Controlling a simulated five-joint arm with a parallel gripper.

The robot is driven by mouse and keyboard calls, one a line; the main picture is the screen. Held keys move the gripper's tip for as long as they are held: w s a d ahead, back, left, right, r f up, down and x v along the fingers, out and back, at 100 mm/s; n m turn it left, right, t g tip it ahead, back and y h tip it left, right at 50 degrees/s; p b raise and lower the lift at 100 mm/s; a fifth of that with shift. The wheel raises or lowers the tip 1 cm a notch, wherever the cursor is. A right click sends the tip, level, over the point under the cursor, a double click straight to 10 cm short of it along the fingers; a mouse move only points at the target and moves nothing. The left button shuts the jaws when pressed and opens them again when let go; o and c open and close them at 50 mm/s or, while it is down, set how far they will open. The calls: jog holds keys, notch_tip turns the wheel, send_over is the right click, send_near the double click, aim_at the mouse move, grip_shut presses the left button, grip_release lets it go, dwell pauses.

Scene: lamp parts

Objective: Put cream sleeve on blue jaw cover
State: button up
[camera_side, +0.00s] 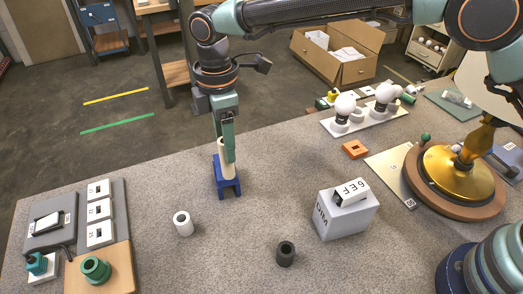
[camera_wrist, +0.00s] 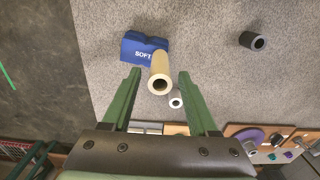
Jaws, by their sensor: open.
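The cream sleeve (camera_side: 223,146) stands upright at the blue jaw cover (camera_side: 227,187) on the grey table. In the wrist view the sleeve (camera_wrist: 159,66) shows its open end towards the camera, and its far end overlaps the edge of the blue cover (camera_wrist: 145,46), marked SOFT. I cannot tell how deeply it is seated. My gripper (camera_side: 231,158) points down over the sleeve. In the wrist view my gripper (camera_wrist: 159,74) is open, with one green finger on each side of the sleeve and visible gaps between.
A short white cylinder (camera_side: 183,223) and a dark cylinder (camera_side: 285,253) stand towards the front. A white box (camera_side: 346,214) stands to the right. A board with bulbs (camera_side: 363,118) and a brass lamp base (camera_side: 447,176) are farther right. Trays with parts (camera_side: 95,269) lie at left.

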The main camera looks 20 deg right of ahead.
notch_tip(320, 180, up, 8)
jog(key=r, duration=0.1)
jog(key=d+r+m+t, duration=0.1)
jog(key=d+r+m, duration=0.35)
jog(key=d, duration=0.55)
jog(key=s+d+r+m+t, duration=0.15)
jog(key=s+d+m, duration=0.25)
jog(key=d, duration=0.5)
jog(key=s+d+r+m+t, duration=0.1)
jog(key=s+d+m+t, duration=0.15)
jog(key=d+m, duration=0.45)
jog(key=s+d+f+m, duration=0.2)
jog(key=s+d+f, duration=0.3)
jog(key=s+d, duration=0.2)
jog(key=shift+d+t, duration=0.3)
jog(key=shift+d, duration=0.15)
